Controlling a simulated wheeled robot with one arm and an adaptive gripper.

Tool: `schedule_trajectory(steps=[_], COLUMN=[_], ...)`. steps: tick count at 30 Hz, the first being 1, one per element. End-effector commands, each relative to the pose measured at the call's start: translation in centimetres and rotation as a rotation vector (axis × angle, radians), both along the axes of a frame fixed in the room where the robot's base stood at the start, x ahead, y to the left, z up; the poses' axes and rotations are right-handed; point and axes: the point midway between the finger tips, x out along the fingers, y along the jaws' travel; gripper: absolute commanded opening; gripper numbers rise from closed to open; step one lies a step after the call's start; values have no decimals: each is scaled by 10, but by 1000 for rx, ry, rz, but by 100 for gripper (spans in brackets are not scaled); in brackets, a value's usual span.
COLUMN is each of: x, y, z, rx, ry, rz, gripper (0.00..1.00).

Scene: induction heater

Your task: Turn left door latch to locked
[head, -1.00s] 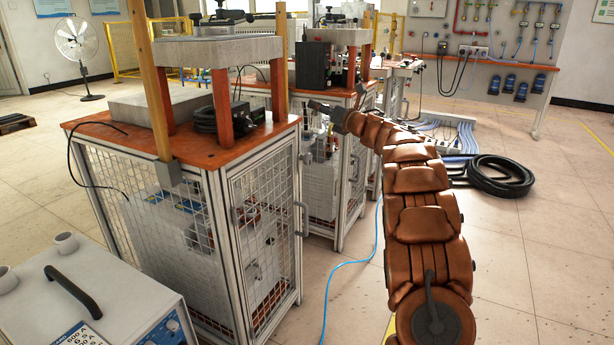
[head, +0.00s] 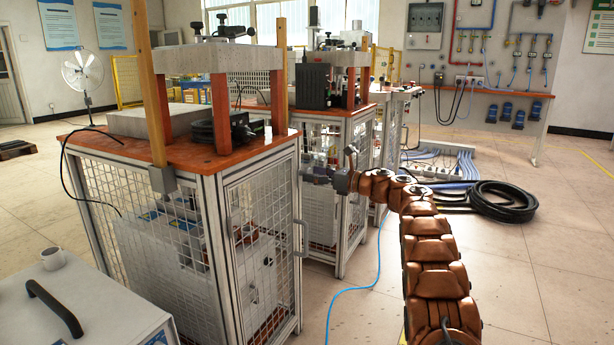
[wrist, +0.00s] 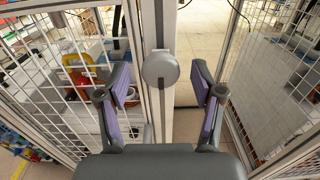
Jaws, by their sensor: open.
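A round grey latch knob (wrist: 160,68) sits on a pale metal post of a mesh cabinet in the wrist view. My gripper (wrist: 160,92) is open, with one purple-padded finger on each side of the knob and a visible gap on both sides. I cannot tell how far the fingertips are from it in depth. In the head view my gripper (head: 318,176) is at the right edge of the near mesh cabinet (head: 262,215), below its orange top. The knob is not clear in the head view, and its locked or unlocked position cannot be told.
A door handle (head: 301,238) stands out on the near cabinet's right edge. A second cabinet (head: 357,190) is close behind my gripper. A blue cable (head: 340,292) and a black hose coil (head: 500,202) lie on the floor. The floor at right is largely clear.

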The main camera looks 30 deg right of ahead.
Motion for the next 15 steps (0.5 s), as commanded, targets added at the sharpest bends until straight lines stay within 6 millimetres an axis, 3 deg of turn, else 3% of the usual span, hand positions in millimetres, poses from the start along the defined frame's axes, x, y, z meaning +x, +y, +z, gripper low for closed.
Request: schedule_trajectory(steps=[6,15], x=[17,24], y=[10,14], z=[-1,-1], rx=[1,3], ry=[-1,1], rz=[1,0], gripper=[67,67])
